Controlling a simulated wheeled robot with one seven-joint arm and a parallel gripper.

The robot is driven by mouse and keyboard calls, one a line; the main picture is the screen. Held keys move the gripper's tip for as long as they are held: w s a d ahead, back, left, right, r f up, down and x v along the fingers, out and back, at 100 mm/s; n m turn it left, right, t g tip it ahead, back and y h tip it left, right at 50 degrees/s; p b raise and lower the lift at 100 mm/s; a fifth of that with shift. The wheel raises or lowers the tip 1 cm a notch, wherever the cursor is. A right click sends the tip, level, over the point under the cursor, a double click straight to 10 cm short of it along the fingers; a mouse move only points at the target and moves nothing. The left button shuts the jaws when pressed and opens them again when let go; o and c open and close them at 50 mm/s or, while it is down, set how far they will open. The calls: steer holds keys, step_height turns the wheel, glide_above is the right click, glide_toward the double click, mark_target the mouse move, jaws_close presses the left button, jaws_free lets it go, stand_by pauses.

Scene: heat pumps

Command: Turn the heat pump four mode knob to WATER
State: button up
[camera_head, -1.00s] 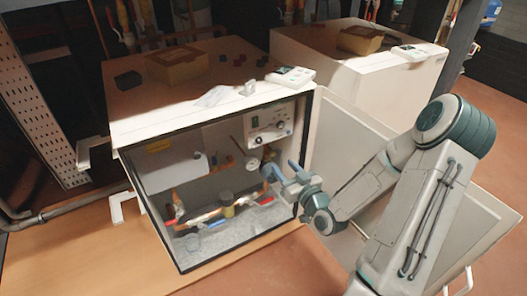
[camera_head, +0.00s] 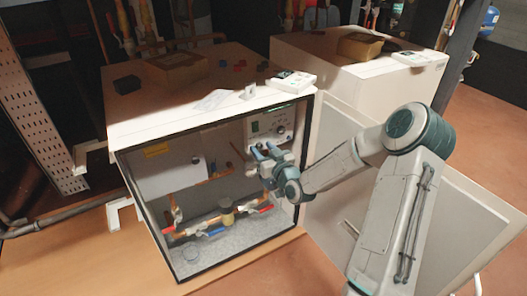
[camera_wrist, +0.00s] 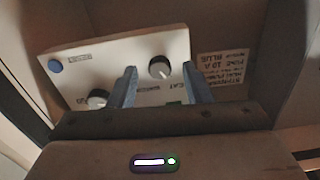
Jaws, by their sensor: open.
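The open heat pump cabinet (camera_head: 215,116) stands in the middle of the head view. Its control panel (camera_head: 270,122) is on the inner back wall at upper right. One knob (camera_wrist: 159,68) lies ahead of and between the fingertips; the other knob (camera_wrist: 97,99) is left of the left finger. My gripper (camera_head: 262,149) is inside the cabinet, just below the panel. In the wrist view my gripper (camera_wrist: 162,78) is open. Contact with the knob cannot be told.
Pipes with red and blue valve handles (camera_head: 215,231) lie low in the cabinet. The open door (camera_head: 410,190) stands at right behind my arm. A second white unit (camera_head: 375,85) stands behind. A label (camera_wrist: 224,66) is beside the panel.

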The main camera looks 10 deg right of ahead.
jaws_close()
steer(key=m+p, duration=0.2)
steer(key=m, duration=0.4)
steer(key=shift+d, duration=0.1)
steer(key=m+p, duration=0.1)
steer(key=m, duration=0.4)
steer(key=shift+m+p, duration=0.35)
steer(key=shift+m, duration=0.05)
steer(key=shift+f, duration=0.1)
stand_by(0.3)
jaws_free()
